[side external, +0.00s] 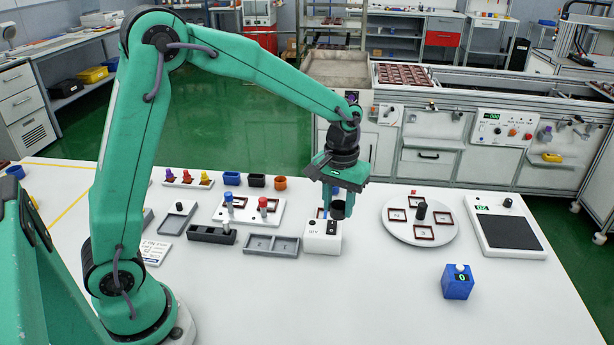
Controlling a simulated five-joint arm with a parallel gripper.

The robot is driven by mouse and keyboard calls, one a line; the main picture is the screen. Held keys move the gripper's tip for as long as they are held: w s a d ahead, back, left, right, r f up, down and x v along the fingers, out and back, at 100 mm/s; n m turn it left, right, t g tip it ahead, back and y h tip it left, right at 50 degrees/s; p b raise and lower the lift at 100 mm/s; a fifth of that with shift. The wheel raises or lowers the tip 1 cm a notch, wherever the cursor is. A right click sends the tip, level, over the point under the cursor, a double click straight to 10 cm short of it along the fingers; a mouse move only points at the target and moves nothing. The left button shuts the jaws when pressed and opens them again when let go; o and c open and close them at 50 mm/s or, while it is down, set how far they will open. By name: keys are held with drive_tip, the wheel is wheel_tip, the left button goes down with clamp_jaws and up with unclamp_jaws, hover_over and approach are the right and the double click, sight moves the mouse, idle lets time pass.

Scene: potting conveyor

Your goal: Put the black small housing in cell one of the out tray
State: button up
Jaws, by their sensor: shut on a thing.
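A grey two-cell tray (271,246) lies to the left of the white box, and a black tray (211,236) lies further left. I cannot read which one is the out tray or which cell is cell one. Another black cup (256,181) stands behind, between a blue cup (231,179) and an orange cup (280,183).
A white stand with blue and red knobs (248,211) is behind the grey tray. A round white turntable (420,233) with framed pockets is to the right, with a scale (508,231) beyond it. A blue counter box (458,282) sits front right. The front middle table is clear.

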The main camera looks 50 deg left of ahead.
drive_tip(key=s+d, duration=0.2)
drive_tip(key=s, duration=1.1)
drive_tip(key=w+a+f, duration=0.1)
drive_tip(key=a+f, duration=0.1)
drive_tip(key=a, duration=0.1)
drive_tip(key=w+a+f, duration=0.1)
drive_tip(key=a+f, duration=0.1)
drive_tip(key=a, duration=0.2)
drive_tip(key=w+a+f, duration=0.2)
drive_tip(key=a+f, duration=0.1)
drive_tip(key=shift+w+a, duration=0.1)
drive_tip(key=shift+a, duration=0.3)
drive_tip(key=shift+f, duration=0.1)
drive_tip(key=shift+f, duration=2)
drive_tip(key=shift+f, duration=0.1)
drive_tip(key=o, duration=1)
